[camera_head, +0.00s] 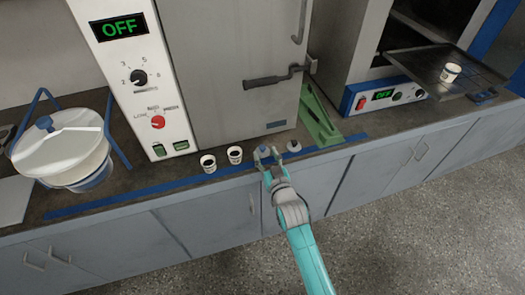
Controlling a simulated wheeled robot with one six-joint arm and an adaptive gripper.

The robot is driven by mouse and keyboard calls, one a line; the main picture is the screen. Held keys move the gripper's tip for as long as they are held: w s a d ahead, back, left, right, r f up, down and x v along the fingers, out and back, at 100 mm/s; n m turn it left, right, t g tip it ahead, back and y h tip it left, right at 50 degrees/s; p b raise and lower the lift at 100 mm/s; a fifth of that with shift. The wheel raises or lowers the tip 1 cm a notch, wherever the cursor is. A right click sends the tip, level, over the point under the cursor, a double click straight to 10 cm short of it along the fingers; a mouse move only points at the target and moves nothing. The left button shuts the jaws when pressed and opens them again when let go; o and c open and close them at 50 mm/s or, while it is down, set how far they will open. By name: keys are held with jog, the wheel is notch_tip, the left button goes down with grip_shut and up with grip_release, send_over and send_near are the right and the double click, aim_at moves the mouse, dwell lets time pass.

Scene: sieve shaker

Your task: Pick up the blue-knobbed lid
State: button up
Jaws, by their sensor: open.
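A small lid with a blue knob (264,151) appears at the counter's front edge, in the middle of the view. My gripper (268,157) is open right at it, with its fingers close to either side. The fingers partly hide the lid, and I cannot tell whether they touch it. A second small lid with a greyish knob (294,146) is just to the right of my gripper.
Two small cups with dark insides (208,163) (235,155) stand left of my gripper. A tall grey oven (230,75) stands behind, with a green wedge-shaped piece (318,118) beside it. A blue strip (130,200) runs along the counter front. A white cup (451,72) stands on the right.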

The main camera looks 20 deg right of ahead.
aim_at(263, 150)
jog(key=shift+w+f, duration=0.15)
jog(key=shift+w, duration=1.95)
jog(key=c, duration=1)
